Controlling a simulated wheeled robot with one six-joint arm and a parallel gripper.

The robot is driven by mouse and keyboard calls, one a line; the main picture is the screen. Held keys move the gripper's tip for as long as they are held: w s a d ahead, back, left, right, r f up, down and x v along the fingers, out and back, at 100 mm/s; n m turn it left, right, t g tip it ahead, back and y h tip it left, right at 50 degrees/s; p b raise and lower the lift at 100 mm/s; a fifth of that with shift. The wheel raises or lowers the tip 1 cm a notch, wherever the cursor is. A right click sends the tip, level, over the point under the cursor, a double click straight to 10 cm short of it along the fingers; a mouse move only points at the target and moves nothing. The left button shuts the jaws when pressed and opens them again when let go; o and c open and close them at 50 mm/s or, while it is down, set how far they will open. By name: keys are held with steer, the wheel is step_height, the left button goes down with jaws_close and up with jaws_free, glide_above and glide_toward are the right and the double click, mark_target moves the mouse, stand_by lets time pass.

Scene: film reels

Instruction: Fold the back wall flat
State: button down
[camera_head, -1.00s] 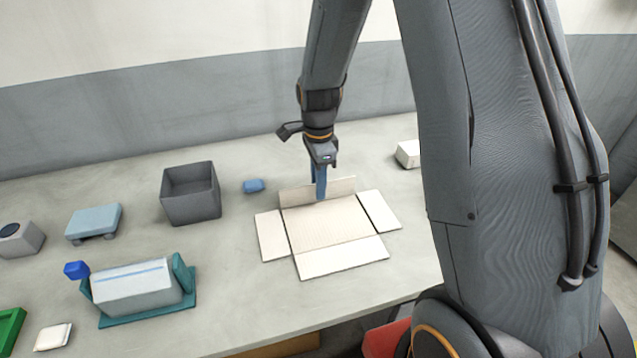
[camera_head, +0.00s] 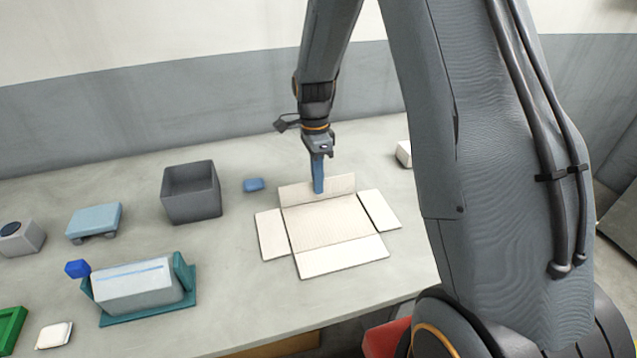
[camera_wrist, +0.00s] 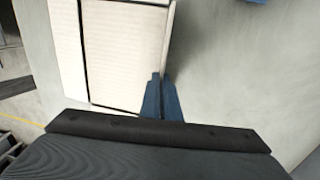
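A pale, ribbed cardboard box (camera_head: 330,222) lies opened out on the grey table. Its left, right and front walls lie flat. Its back wall (camera_head: 295,194) is raised and leans backward, away from the base. The box panels (camera_wrist: 125,55) fill the upper left there.
A small blue block (camera_head: 253,185) and an open grey bin (camera_head: 190,205) stand left of the box. A pale block (camera_head: 403,154) lies behind at right, partly hidden by my arm. The table behind the back wall is clear.

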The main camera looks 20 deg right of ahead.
mark_target(318, 199)
steer(key=shift+w+f+g, duration=0.25)
steer(key=shift+w+g, duration=0.3)
steer(key=shift+g, duration=0.35)
steer(key=g+b, duration=0.1)
steer(key=w+f+g+b, duration=0.1)
steer(key=b, duration=0.1)
steer(key=shift+w+g, duration=0.25)
steer(key=shift+g, duration=0.05)
steer(key=g+b, duration=0.1)
steer(key=b, duration=0.1)
steer(key=w+g+b, duration=0.1)
steer(key=g+b, duration=0.1)
steer(key=shift+w+f, duration=0.1)
steer(key=shift+f, duration=0.3)
steer(key=g+b, duration=0.1)
steer(key=b, duration=0.1)
steer(key=shift+w+f+g+b, duration=0.15)
steer(key=shift+w+g+b, duration=0.05)
steer(key=shift+g+b, duration=0.2)
steer(key=c, duration=2)
jaws_free()
